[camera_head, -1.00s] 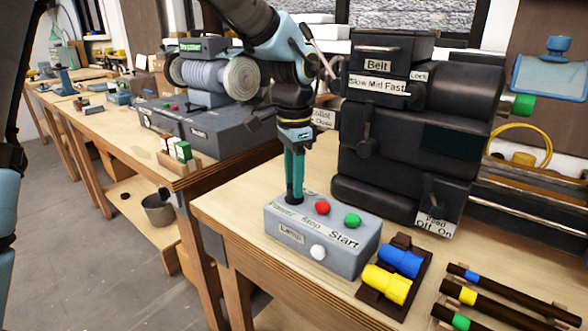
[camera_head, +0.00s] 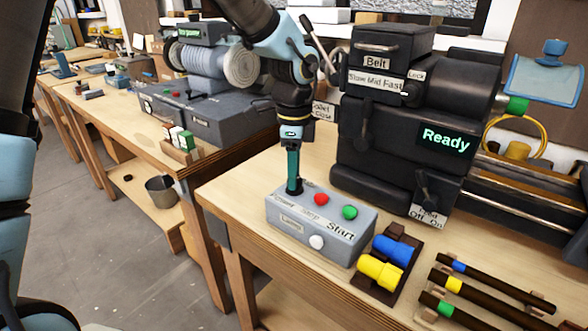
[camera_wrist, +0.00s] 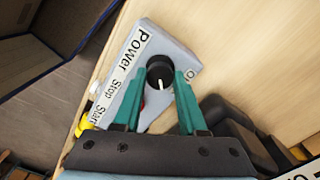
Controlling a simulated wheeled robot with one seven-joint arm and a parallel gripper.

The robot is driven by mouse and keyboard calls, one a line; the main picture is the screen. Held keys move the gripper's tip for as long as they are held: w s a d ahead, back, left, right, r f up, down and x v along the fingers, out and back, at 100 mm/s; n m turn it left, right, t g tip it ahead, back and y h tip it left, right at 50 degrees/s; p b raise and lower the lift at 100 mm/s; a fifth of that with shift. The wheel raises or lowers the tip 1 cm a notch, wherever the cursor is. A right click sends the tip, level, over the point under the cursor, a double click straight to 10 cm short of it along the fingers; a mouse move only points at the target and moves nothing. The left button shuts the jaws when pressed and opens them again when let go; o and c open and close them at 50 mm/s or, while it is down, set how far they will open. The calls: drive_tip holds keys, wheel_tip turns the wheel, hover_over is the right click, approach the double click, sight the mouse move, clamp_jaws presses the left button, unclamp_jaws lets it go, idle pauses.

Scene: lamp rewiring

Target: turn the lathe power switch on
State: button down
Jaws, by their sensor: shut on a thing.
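The grey control box (camera_head: 345,245) sits on the near bench, with labels reading Power, Stop and Start. The black power switch knob (camera_wrist: 160,73) is at its Power end, with a white pointer mark on it. My gripper (camera_head: 294,186) points down over that end, and its green fingers are shut on the knob. In the wrist view the fingers of my gripper (camera_wrist: 160,82) lie on both sides of the knob. The lathe (camera_head: 385,130) stands behind the box, and its display (camera_head: 446,140) is lit with green text reading Ready.
The box also has a red button (camera_head: 321,199), a green button (camera_head: 349,212) and a white button (camera_head: 316,242). A rack with a blue and a yellow piece (camera_head: 380,272) stands to the right. Dark rods (camera_head: 485,285) lie farther right. Another bench (camera_head: 110,110) with machines is at the left.

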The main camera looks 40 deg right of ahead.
idle(0.3)
drive_tip(key=shift+c, duration=2.3)
unclamp_jaws()
wheel_tip(320, 180, up, 11)
drive_tip(key=b, duration=0.1)
drive_tip(key=shift+b, duration=0.35)
drive_tip(key=shift+f, duration=0.15)
drive_tip(key=w+a+f+n, duration=0.3)
drive_tip(key=w+a+n, duration=0.2)
drive_tip(key=a, duration=0.4)
drive_tip(key=w+a+f+n, duration=0.2)
drive_tip(key=w+a+n, duration=0.35)
drive_tip(key=a, duration=0.25)
drive_tip(key=s+a+f+n, duration=0.1)
drive_tip(key=a+f+n, duration=0.1)
drive_tip(key=a+n, duration=0.6)
drive_tip(key=s+a+f+n+t, duration=0.1)
drive_tip(key=a+f+n, duration=0.2)
drive_tip(key=a+n, duration=0.4)
drive_tip(key=a, duration=0.9)
drive_tip(key=shift+f+n+t, duration=0.25)
drive_tip(key=shift+n+t, duration=0.05)
drive_tip(key=shift+n, duration=0.05)
